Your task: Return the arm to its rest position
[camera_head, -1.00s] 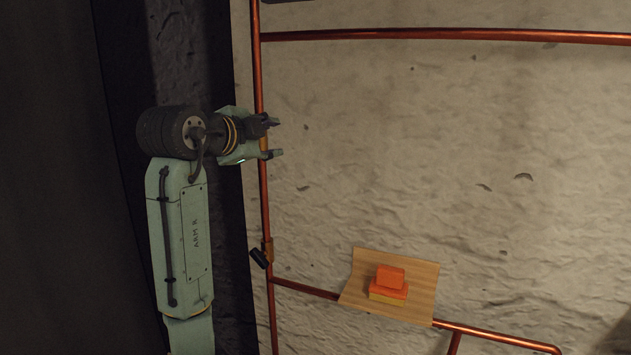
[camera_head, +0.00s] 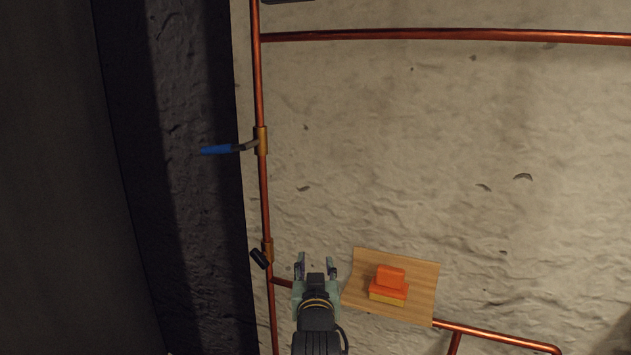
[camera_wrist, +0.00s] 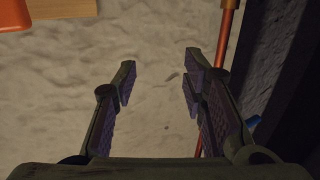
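My gripper (camera_head: 316,268) is at the bottom middle of the head view, its fingers pointing up the picture. It is open, with nothing between the fingers. In the wrist view the two spread fingers of my gripper (camera_wrist: 158,82) show with only bare wall between them. My gripper is left of the wooden board and right of the vertical copper pipe (camera_head: 264,195); the pipe also shows right of the fingers in the wrist view (camera_wrist: 228,35).
A wooden board (camera_head: 424,290) holds an orange block (camera_head: 390,277) on an orange and yellow one. A blue-handled valve (camera_head: 220,150) and a black-handled valve (camera_head: 260,258) sit on the vertical pipe. A horizontal pipe (camera_head: 440,35) crosses above. The pale wall (camera_head: 420,150) between is clear.

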